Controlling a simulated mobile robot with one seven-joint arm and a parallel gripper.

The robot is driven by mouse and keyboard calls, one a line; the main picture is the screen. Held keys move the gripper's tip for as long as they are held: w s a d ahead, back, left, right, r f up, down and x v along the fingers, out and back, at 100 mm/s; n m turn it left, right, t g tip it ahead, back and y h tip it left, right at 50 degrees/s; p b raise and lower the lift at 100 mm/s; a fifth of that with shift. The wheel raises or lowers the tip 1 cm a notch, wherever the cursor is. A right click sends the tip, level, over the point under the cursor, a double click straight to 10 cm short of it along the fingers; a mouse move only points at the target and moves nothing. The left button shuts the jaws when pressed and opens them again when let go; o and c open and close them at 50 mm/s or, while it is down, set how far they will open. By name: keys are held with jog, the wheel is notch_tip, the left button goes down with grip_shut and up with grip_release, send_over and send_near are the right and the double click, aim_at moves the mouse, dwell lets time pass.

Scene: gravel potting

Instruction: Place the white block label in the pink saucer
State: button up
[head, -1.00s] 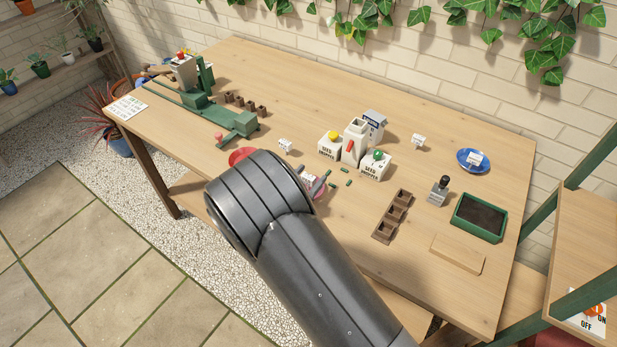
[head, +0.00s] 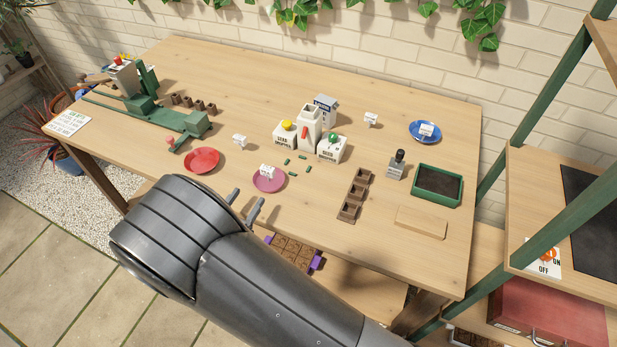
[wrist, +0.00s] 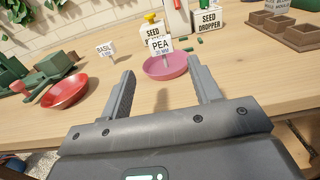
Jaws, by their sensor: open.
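The pink saucer (head: 268,187) lies near the front edge of the table, and it also shows in the wrist view (wrist: 165,72). A white block label reading PEA (wrist: 160,46) stands upright in it, also visible in the head view (head: 267,171). My gripper (head: 248,203) is open and empty, in front of the saucer and apart from the label. In the wrist view its two fingers (wrist: 161,78) point toward the saucer. A BASIL label (wrist: 106,49) stands on the table between the red saucer (head: 202,166) and pink saucer.
Two seed droppers (head: 285,134) (head: 332,149) stand behind the pink saucer, with small green pieces in front. A further white label (head: 371,119) stands at the back. Brown pots (head: 355,196), a stamp (head: 397,165) and a green soil tray (head: 416,195) are to the right.

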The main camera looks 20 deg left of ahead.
jog(key=w+d+r+m+g+h, duration=0.35)
jog(key=d+r+m, duration=0.2)
jog(key=d, duration=0.45)
jog(key=w+d+r+m+g+h, duration=0.2)
jog(key=w+d+r+m+g, duration=0.3)
jog(key=d, duration=0.5)
jog(key=w+d+r+m+g+h, duration=0.35)
jog(key=d+m, duration=0.35)
jog(key=d, duration=0.3)
jog(key=s+d+r+m+y, duration=0.4)
jog(key=s+d+r+m, duration=0.2)
jog(key=d+m, duration=0.3)
jog(key=s+d+r+m+y, duration=0.5)
jog(key=s+d+m, duration=0.4)
jog(key=d, duration=0.2)
jog(key=shift+s+r, duration=0.25)
jog(key=shift+r, duration=0.4)
